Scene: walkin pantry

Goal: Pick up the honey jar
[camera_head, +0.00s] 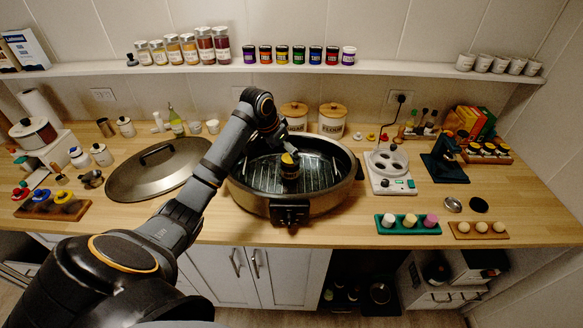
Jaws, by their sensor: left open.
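No label reading honey is legible, so I cannot tell for sure which jar is the honey jar. A small dark jar (290,172) with a yellow-and-black top stands upright inside the round electric pan (262,207) on the counter. My left gripper (284,142) is just above and behind this jar, over the pan. Its fingers are small and dark here, and it is open with nothing seen in it. Whether it touches the jar is unclear. My right gripper is not in view.
A large metal lid (150,172) lies left of the pan. A white appliance (390,172) and a green tray (407,229) stand to the right. Canisters (332,122) stand behind. The wall shelf (400,69) holds several jars. Counter is clear between lid and pan.

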